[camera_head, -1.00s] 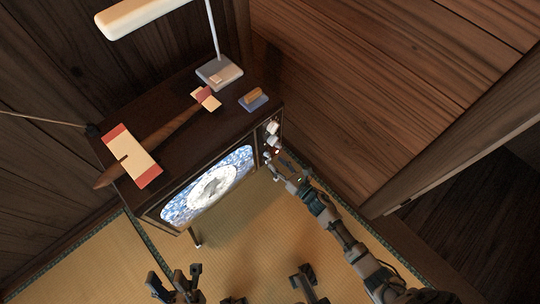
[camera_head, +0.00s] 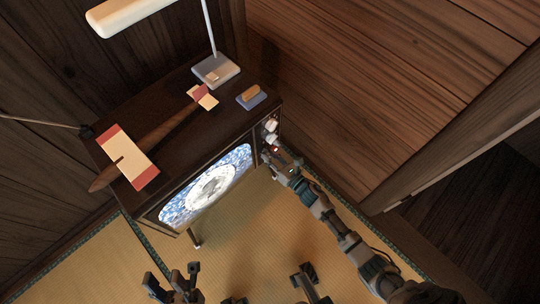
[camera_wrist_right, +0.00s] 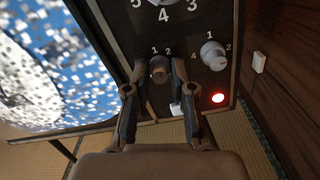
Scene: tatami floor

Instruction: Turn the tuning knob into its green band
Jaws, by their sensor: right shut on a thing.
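A television with a wooden cabinet (camera_head: 122,190) has its control panel at the right of its front. My right gripper (camera_head: 270,158) is at this panel. In the right wrist view, its fingers (camera_wrist_right: 157,78) are shut on a small dark knob (camera_wrist_right: 158,67), with the numbers 1 and 2 above it. A pale knob (camera_wrist_right: 213,54) sits to its right, and a larger numbered dial (camera_wrist_right: 165,3) is cut off at the top. I cannot make out a green band. My left gripper (camera_head: 174,278) is open and empty at the bottom of the head view.
The screen (camera_head: 208,188) shows grey-blue static. A red lamp (camera_wrist_right: 218,98) and a pale switch (camera_wrist_right: 176,109) are low on the panel. A wooden wall stands right.

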